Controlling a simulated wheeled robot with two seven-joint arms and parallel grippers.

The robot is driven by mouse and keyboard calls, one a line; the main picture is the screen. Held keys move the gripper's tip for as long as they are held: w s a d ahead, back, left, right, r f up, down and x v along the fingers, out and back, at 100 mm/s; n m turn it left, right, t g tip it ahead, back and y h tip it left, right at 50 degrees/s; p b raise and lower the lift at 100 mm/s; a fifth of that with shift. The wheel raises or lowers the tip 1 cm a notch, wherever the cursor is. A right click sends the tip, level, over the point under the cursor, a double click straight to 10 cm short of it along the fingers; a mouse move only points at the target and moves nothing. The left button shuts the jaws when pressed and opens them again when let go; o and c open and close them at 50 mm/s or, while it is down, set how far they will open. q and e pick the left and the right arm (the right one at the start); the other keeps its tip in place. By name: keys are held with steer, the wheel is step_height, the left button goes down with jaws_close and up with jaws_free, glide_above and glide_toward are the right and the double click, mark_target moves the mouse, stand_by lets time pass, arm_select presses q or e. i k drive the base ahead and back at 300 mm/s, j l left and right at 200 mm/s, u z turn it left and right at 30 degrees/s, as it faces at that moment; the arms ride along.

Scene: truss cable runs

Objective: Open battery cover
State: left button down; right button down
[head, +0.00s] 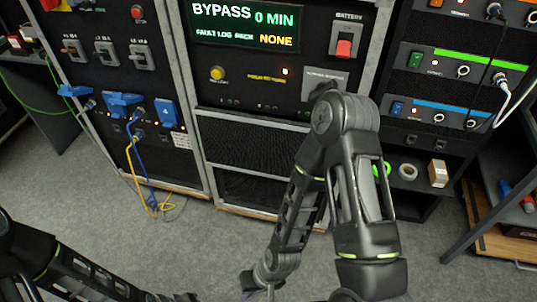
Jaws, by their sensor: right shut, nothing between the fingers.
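The BATTERY section (348,18) is at the top right of the middle cabinet's front. My right gripper (262,291) is shut and empty at the bottom edge, far below the panel and partly cut off. My left arm comes in at the lower left; its gripper is out of view.
A display (246,24) reads BYPASS 0 MIN. A yellow button (217,73) is below it. Blue connectors and hanging cables are on the left cabinet. The right rack holds a tape roll (407,172) and a small box (438,173). Grey carpet before the cabinets is mostly clear.

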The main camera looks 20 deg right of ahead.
mark_target(260, 145)
steer(key=k+j, duration=0.25)
steer(key=k, duration=0.15)
steer(key=z, duration=2.45)
